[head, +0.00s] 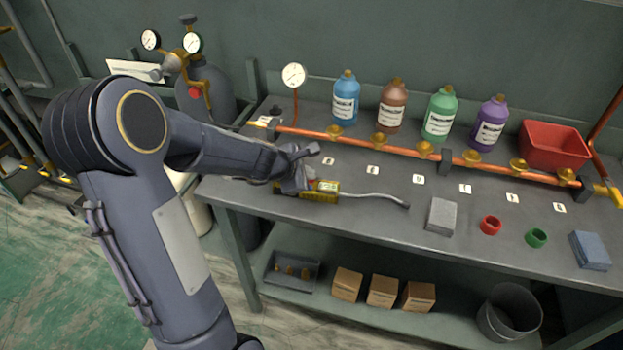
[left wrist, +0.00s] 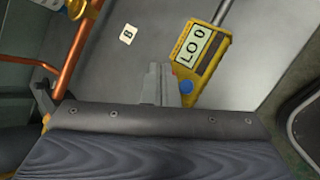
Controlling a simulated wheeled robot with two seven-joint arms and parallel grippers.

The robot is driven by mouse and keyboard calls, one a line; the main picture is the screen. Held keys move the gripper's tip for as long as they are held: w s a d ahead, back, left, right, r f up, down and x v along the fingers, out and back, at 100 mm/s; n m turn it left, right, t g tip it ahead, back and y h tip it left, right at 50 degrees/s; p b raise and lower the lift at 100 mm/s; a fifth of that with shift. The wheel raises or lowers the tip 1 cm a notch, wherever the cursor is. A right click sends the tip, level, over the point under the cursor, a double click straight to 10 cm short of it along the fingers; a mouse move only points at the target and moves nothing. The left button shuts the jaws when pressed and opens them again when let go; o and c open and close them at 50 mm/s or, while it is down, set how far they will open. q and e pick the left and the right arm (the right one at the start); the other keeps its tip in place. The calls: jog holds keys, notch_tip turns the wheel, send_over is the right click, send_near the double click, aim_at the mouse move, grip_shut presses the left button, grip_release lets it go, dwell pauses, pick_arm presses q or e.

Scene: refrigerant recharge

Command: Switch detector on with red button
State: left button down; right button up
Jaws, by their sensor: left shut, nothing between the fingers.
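The yellow detector (head: 325,187) lies on the workbench near its front left edge, with a grey bent probe (head: 375,198) reaching right. In the left wrist view the detector (left wrist: 210,62) shows a pale display (left wrist: 192,46) with dark characters like "LO 0" and a blue button (left wrist: 186,87). A small bit of red (left wrist: 174,72) shows beside my fingertips, mostly hidden by them. My left gripper (head: 300,180) is shut and empty, its tips at the detector's left end. It also shows in the left wrist view (left wrist: 158,72). I cannot tell whether the tips touch the red button.
A copper pipe (head: 400,147) with brass valves runs along the bench behind the detector. Several bottles, a gauge (head: 293,76) and a red bin (head: 553,146) stand behind it. A grey block (head: 441,216), red ring (head: 490,225) and green ring (head: 536,238) lie to the right.

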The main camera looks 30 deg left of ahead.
pick_arm(q)
jog(key=shift+r, duration=0.45)
notch_tip(320, 180, up, 6)
jog(key=p, duration=0.6)
dwell(0.3)
